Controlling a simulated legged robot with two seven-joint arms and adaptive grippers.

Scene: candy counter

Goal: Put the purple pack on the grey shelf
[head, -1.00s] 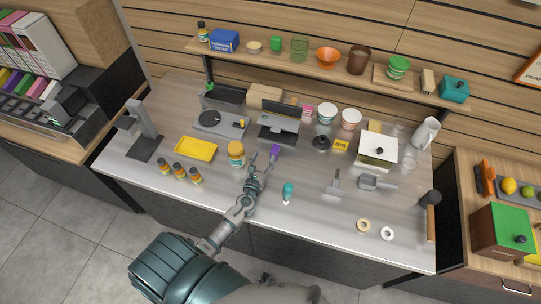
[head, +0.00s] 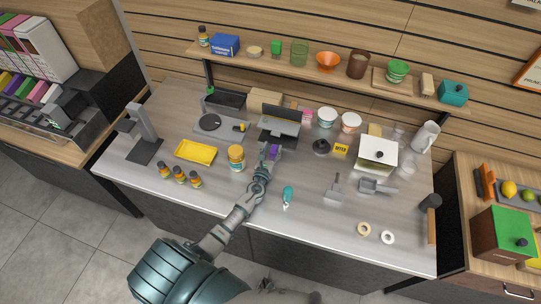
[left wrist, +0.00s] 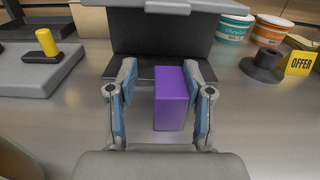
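The purple pack (head: 274,150) stands on the counter in front of a grey device with a dark screen. In the left wrist view the purple pack (left wrist: 172,100) is upright between the two fingers of my left gripper (left wrist: 163,82). The gripper is open: a gap shows between the left finger and the pack, and the right finger is close beside it. In the head view my left gripper (head: 270,152) partly hides the pack. My right gripper is not in view.
The grey screen device (head: 279,127) is close behind the pack. A teal-handled tool (head: 287,194) lies to the right. The front counter strip is mostly clear.

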